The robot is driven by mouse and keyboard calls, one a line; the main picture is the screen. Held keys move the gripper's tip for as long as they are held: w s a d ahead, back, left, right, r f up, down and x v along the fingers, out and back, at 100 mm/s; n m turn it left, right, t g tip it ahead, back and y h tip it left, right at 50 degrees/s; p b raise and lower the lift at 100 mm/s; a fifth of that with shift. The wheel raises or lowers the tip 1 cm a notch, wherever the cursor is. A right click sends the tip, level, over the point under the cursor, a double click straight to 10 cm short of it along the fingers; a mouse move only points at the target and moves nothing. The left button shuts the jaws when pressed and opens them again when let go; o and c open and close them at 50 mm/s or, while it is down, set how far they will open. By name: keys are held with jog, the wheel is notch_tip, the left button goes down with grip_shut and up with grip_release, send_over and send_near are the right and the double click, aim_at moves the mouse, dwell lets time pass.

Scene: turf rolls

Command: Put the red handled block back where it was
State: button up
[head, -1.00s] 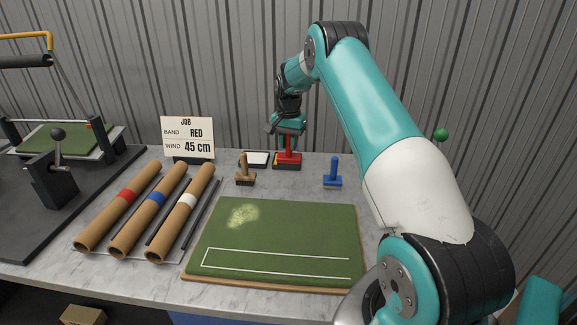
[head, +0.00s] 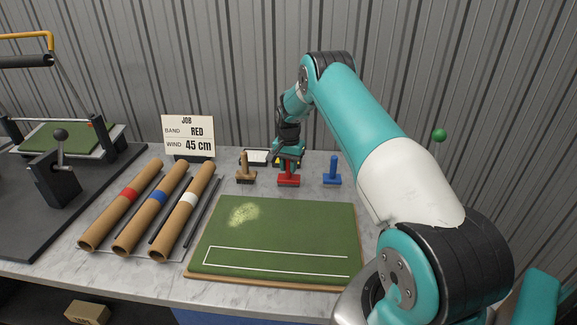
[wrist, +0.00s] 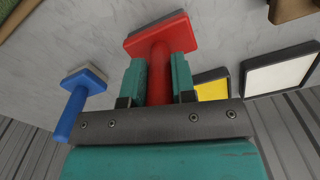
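The red handled block (head: 288,180) is in line with the brown and blue handled blocks, between them, behind the turf board. It also shows in the wrist view (wrist: 158,38), upright on its dark base side away from me. My gripper (head: 289,158) is above it, fingers around its red handle; in the wrist view my gripper (wrist: 160,82) has a finger against each side of the handle. I cannot tell whether the block touches the table. The blue handled block (head: 332,174) stands to the right and the brown handled block (head: 245,172) to the left.
A yellow pad (wrist: 212,88) and a white pad (wrist: 283,72) in dark trays lie behind the blocks. The turf board (head: 275,245) is in front. Several cardboard tubes (head: 150,215) lie left, below a job sign (head: 188,136). Grey wall stands close behind.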

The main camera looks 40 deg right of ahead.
jog(key=o, duration=0.4)
jog(key=shift+o, duration=0.2)
jog(key=r+b, duration=0.3)
jog(key=r, duration=0.9)
jog(key=shift+a+r, duration=0.1)
jog(key=shift+a, duration=0.1)
jog(key=s+a+r+n, duration=0.2)
jog(key=a+r+n, duration=0.1)
jog(key=a, duration=0.4)
jog(key=s+a+r+n+y, duration=0.1)
jog(key=s+a+r+n, duration=0.15)
jog(key=a, duration=0.45)
jog(key=s+a+r+n, duration=0.1)
jog(key=a+r+n, duration=0.1)
jog(key=a+r, duration=0.35)
jog(key=s+a+r+n+t+y, duration=0.1)
jog(key=s+a+n, duration=0.4)
jog(key=s+a, duration=0.6)
jog(key=s+a+n+y, duration=0.1)
jog(key=s+a+n, duration=0.2)
jog(key=s, duration=0.6)
jog(key=s+a+n+g+y, duration=0.1)
jog(key=s+a+n, duration=0.3)
jog(key=s+a, duration=0.3)
jog(key=s, duration=0.3)
jog(key=shift+a+f, duration=0.15)
jog(key=shift+f, duration=0.1)
